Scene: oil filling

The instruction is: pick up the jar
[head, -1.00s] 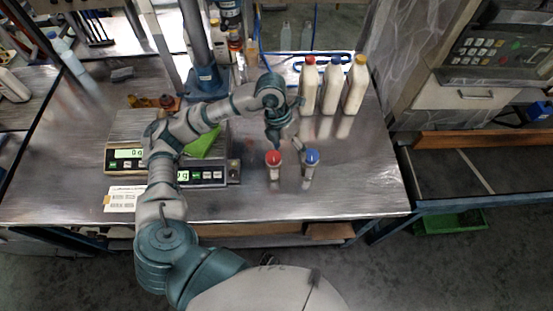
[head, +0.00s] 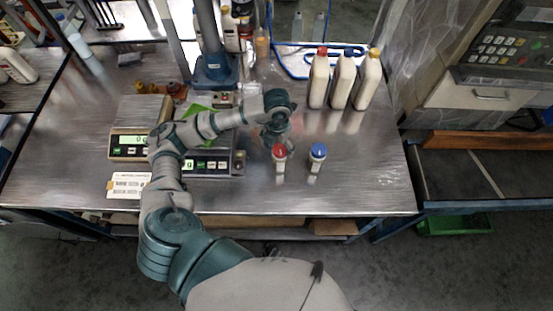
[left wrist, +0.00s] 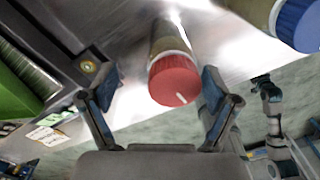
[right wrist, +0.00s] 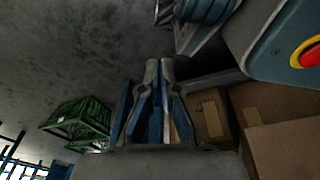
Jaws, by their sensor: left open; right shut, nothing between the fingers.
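Two small jars stand on the metal table: one with a red lid (head: 279,158) and one with a blue lid (head: 317,157). My left gripper (left wrist: 158,88) is open, with its fingers on either side of the red-lidded jar (left wrist: 174,78) in the left wrist view. It is not clear whether either finger touches the jar. In the head view my left arm's end is just behind the red-lidded jar. The blue-lidded jar (left wrist: 297,22) is at the top right of the left wrist view. My right gripper (right wrist: 152,100) is shut and empty, away from the jars.
Two scales (head: 205,166) stand left of the jars, one with a green item (head: 198,111) on it. Three white bottles (head: 342,80) stand at the table's back right. The table (head: 370,180) is clear right of the jars. A green crate (right wrist: 80,118) shows in the right wrist view.

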